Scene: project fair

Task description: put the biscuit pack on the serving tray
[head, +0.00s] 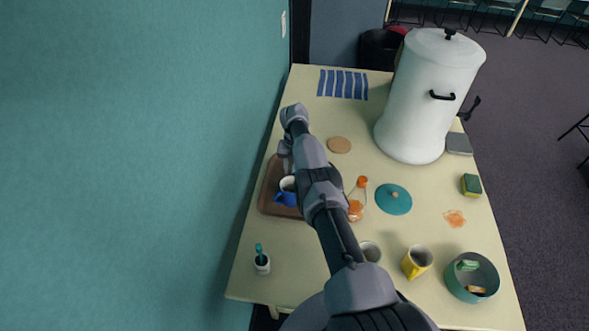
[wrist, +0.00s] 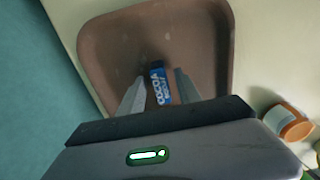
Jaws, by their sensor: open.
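The brown serving tray (head: 268,203) lies on the table's left side by the wall, partly hidden by my arm. It fills much of the wrist view (wrist: 110,40). The biscuit pack, with a blue label reading COCOA (wrist: 159,84), shows over the tray floor, between my fingers; it appears to lie on the tray. In the head view my arm hides it. My gripper (wrist: 160,86) is open, low over the tray, with a finger on each side of the pack. Gaps show beside the pack. My gripper's fingertips are hard to make out in the head view.
An orange-capped bottle (head: 357,198) and a teal lid (head: 394,199) are to the right. A cup with a brush (head: 262,262) stands in front. A large white urn (head: 425,100) stands at the back right.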

